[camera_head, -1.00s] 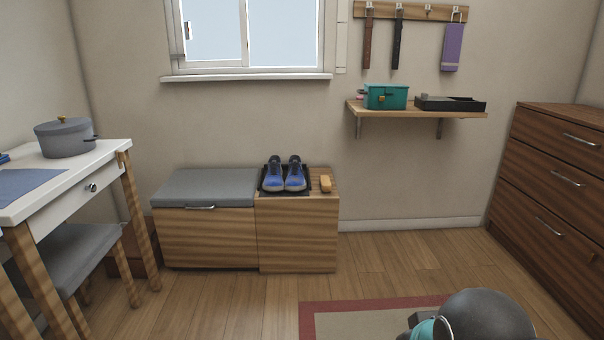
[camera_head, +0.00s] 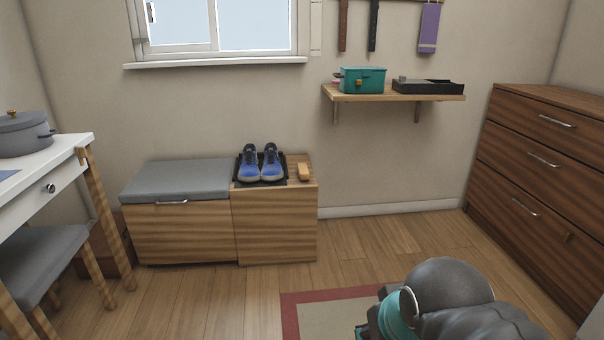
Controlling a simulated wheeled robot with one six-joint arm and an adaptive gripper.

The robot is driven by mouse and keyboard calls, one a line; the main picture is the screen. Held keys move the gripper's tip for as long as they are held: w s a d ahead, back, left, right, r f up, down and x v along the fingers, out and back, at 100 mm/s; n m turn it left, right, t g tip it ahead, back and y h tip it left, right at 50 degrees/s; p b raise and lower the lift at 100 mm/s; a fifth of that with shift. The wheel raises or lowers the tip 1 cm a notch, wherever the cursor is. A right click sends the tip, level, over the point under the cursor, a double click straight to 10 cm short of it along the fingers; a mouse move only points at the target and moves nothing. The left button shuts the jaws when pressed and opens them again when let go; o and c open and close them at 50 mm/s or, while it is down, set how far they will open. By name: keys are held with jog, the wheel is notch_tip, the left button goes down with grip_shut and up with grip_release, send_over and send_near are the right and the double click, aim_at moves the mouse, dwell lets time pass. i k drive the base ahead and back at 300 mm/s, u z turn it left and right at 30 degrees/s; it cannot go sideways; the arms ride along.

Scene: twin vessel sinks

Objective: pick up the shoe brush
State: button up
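The shoe brush appears to be the small tan block (camera_head: 303,172) on the wooden top of the low bench, just right of the blue shoes (camera_head: 260,164). It is small in view, so its bristles cannot be made out. The shoes stand side by side on a black tray (camera_head: 238,177). My arm shows at the bottom right as dark grey rounded links with a teal band. My gripper's fingers are not in view, and the arm is well apart from the brush.
The bench (camera_head: 276,226) has a grey cushion (camera_head: 178,180) on its left. A wall shelf (camera_head: 395,97) holds a teal box (camera_head: 362,79) and a black tray (camera_head: 428,87). A dresser (camera_head: 535,175) stands right, a white table (camera_head: 60,165) and stool (camera_head: 35,262) left. The floor before the bench is clear.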

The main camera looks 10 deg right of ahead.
aim_at(303, 172)
jog(key=u, duration=0.4)
jog(key=i, duration=0.7)
jog(key=u, duration=0.45)
jog(key=i, duration=1.05)
jog(key=z, duration=0.8)
jog(key=i, duration=0.8)
jog(key=z, duration=0.65)
